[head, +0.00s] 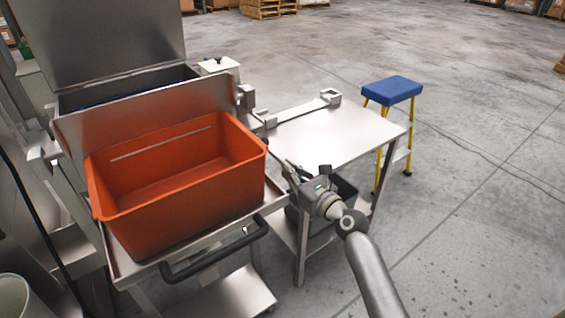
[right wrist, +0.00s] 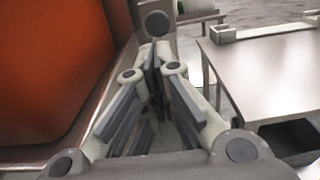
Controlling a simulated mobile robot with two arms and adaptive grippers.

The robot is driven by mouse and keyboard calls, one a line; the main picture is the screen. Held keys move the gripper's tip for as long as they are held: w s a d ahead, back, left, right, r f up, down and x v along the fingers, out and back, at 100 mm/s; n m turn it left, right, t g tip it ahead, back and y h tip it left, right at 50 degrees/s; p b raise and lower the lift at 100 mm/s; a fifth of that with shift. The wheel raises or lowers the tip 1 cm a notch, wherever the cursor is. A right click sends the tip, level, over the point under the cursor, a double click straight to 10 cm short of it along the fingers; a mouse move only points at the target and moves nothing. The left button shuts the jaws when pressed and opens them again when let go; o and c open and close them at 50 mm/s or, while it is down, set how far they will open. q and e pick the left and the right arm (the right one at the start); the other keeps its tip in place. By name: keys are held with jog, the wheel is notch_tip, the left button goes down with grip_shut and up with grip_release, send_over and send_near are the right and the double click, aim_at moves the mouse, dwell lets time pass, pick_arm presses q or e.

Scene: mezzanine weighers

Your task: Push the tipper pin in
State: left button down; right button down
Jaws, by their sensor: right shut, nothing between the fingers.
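A dark round knob (right wrist: 157,22) faces me at the top of the right wrist view, beside the orange bin's tray. It looks like the tipper pin's head. I cannot make it out clearly in the head view. My right gripper (head: 286,170) is shut and empty, to the right of the orange bin (head: 190,214). In the right wrist view its fingertips (right wrist: 157,62) meet just below the knob in the picture. I cannot tell whether they touch it. My left gripper is not in view.
The orange bin sits on a metal tipping tray with a black handle (head: 215,252). A steel table (head: 335,135) stands to the right, with a dark bin (head: 345,190) beneath. A blue-topped step stool (head: 392,89) is behind it. The floor at right is clear.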

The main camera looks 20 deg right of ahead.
jog(key=shift+v, duration=2.15)
jog(key=s+f+n+g+h, duration=0.1)
jog(key=s+f+n+g, duration=0.3)
jog(key=f, duration=0.8)
jog(key=s+f+n+g+h, duration=0.15)
jog(key=s+f+n, duration=0.35)
jog(key=f, duration=0.8)
jog(key=s+f+n+g+h, duration=0.2)
jog(key=s+f+n, duration=0.3)
jog(key=f, duration=0.7)
jog(key=s+d+f+n+g, duration=0.2)
jog(key=s+f+n+g, duration=0.3)
jog(key=s+f+n, duration=0.9)
jog(key=s+f+n+g+h, duration=0.1)
jog(key=s+f+n, duration=0.2)
jog(key=s, duration=1)
jog(key=s+d+f+n+g, duration=0.1)
jog(key=s+f+n+g, duration=0.1)
jog(key=s, duration=1.1)
notch_tip(320, 180, down, 3)
jog(key=shift+r+n+h, duration=0.1)
jog(key=shift+n+h, duration=0.25)
jog(key=shift+n, duration=0.45)
